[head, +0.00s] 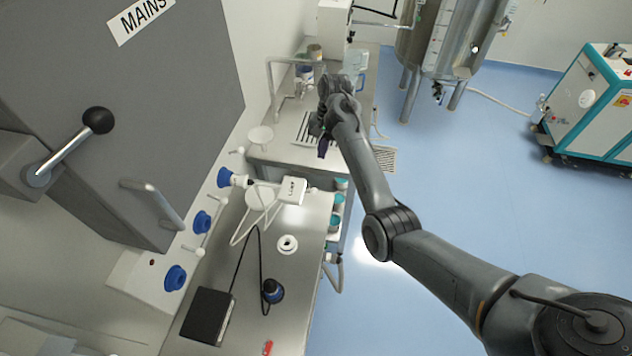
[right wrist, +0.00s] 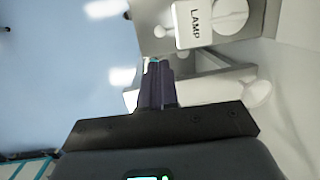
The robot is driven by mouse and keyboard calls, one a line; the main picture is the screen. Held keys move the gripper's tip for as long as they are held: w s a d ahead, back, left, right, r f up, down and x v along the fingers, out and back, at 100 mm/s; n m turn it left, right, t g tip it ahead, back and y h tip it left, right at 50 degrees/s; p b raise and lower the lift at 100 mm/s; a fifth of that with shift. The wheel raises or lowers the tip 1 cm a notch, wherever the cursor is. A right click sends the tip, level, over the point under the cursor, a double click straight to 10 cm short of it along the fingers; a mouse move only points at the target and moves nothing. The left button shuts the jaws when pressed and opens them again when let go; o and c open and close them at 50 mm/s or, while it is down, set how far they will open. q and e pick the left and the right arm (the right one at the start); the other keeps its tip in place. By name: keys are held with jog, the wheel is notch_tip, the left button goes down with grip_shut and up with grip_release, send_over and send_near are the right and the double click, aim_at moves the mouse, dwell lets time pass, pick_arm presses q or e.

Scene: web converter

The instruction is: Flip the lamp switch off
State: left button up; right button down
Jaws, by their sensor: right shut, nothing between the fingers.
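The white lamp switch box (head: 294,193), labelled LAMP, lies on the metal bench in the head view, right of the blue-and-white wall fitting. A small stub sticks out of its right side; I cannot tell its switch position. In the right wrist view the lamp box (right wrist: 195,28) is at the top, beyond the fingers. My right gripper (head: 322,149) is above the bench, farther back than the box and apart from it. Its dark purple fingers (right wrist: 154,68) are shut and empty. My left gripper is not in view.
A grey cabinet marked MAINS with a black-knobbed lever (head: 98,120) stands at left. On the bench (head: 275,325) are a white ring (head: 287,244), a black box (head: 207,316) and a dark round item (head: 272,290). Open blue floor (head: 440,190) lies to the right.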

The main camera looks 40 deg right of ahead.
aim_at(314, 189)
jog(key=a+f, duration=0.1)
jog(key=f, duration=0.3)
jog(key=f+p, duration=0.1)
jog(key=f, duration=0.4)
jog(key=a+f, duration=0.1)
jog(key=f, duration=0.3)
jog(key=shift+s+a+f+p, duration=0.15)
jog(key=shift+a+p, duration=0.15)
jog(key=shift+a, duration=0.05)
jog(key=shift+a, duration=0.1)
